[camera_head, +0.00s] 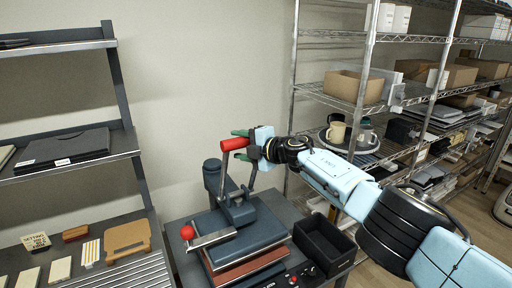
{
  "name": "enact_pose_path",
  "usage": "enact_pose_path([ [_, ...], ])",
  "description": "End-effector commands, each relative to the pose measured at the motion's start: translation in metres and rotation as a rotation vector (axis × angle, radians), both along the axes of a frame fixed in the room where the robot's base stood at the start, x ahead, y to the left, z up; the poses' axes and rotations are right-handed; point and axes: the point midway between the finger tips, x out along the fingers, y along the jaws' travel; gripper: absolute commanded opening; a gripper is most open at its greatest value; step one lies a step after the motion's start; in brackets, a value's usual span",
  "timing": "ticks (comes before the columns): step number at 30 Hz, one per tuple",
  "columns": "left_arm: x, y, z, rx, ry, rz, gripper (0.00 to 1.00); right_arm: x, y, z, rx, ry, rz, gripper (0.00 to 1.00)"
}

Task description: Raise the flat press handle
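The flat press (246,226) stands on a dark bench, with a dark blue upper plate above a reddish-brown layer. Its handle is a metal lever ending in a red grip (230,144), and the lever stands nearly upright. A second, shorter arm on the press ends in a red ball knob (187,232). My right gripper (240,145) comes in from the right at the red grip. Its green-tipped fingers are spread, one above and one below the grip, with visible gaps; contact is unclear. My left gripper is out of view.
An empty black bin (323,243) sits right of the press. A wire shelf (372,60) with boxes and mugs stands behind my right arm. A dark rack (70,160) with sample boards is at left. The wall space above the press is free.

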Motion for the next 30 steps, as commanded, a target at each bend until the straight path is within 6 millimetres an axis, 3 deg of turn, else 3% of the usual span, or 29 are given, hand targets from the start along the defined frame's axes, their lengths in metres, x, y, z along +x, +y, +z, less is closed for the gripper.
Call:
enact_pose_path([
  [12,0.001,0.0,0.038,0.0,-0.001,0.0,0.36,-0.016,-0.022,0.008,-0.001,0.001,-0.001,0.51],
  [20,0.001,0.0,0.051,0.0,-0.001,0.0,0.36,-0.032,-0.043,0.012,-0.002,0.001,-0.001,0.51],
  [30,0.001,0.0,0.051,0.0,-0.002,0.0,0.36,-0.058,-0.077,0.018,-0.003,-0.002,-0.001,0.51],
])
